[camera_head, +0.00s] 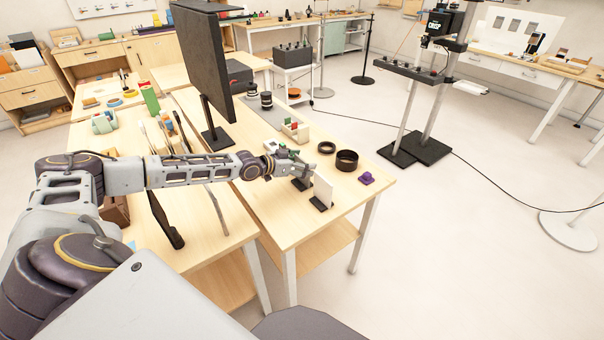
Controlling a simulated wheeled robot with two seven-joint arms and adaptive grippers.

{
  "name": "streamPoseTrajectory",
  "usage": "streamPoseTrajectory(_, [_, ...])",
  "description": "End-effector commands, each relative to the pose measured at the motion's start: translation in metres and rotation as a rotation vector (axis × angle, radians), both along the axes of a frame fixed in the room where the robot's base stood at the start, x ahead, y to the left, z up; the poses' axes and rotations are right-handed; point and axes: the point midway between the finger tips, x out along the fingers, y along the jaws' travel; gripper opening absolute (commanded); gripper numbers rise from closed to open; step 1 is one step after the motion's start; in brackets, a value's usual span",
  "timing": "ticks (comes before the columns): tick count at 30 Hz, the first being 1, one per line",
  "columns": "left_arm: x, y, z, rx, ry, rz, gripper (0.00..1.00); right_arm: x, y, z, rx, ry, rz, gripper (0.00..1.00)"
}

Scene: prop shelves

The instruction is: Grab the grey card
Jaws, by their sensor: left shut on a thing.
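My left gripper (292,165) reaches in from the left over the near end of the wooden table. It is shut on a thin card, which looks like the grey card (304,173). The gripper hides much of this card, and its lower edge is at or just above a small black stand (301,184). I cannot tell whether it still touches the stand. A whitish card (323,190) stands upright in another black stand, just in front and to the right of the gripper. My right gripper is not in view.
A black ring (347,160), a smaller dark ring (326,148) and a purple object (366,178) lie right of the gripper. A white box (295,130) with coloured items stands behind it. A large black monitor (204,65) rises behind my left arm.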

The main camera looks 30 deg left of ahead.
Motion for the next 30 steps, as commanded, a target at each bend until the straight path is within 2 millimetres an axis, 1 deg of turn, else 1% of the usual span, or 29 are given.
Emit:
streamPoseTrajectory(5, [0.0, 0.0, 0.003, 0.0, -0.001, 0.0, 0.42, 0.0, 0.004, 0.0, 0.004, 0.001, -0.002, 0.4])
streamPoseTrajectory(10, [0.0, 0.0, 0.014, 0.001, 0.0, 0.0, 0.42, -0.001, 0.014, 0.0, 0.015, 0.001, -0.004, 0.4])
streamPoseTrajectory(15, [0.0, 0.001, 0.035, 0.002, -0.002, 0.0, 0.42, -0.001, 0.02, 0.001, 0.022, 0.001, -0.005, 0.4])
streamPoseTrajectory(24, [0.0, 0.0, 0.079, 0.0, -0.001, 0.0, 0.42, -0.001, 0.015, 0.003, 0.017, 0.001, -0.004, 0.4])
streamPoseTrajectory(27, [0.0, 0.0, 0.09, 0.001, -0.002, -0.001, 0.42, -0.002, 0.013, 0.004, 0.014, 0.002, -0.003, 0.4])
streamPoseTrajectory(30, [0.0, 0.0, 0.096, 0.0, 0.0, -0.001, 0.42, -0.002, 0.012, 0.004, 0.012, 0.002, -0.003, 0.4])
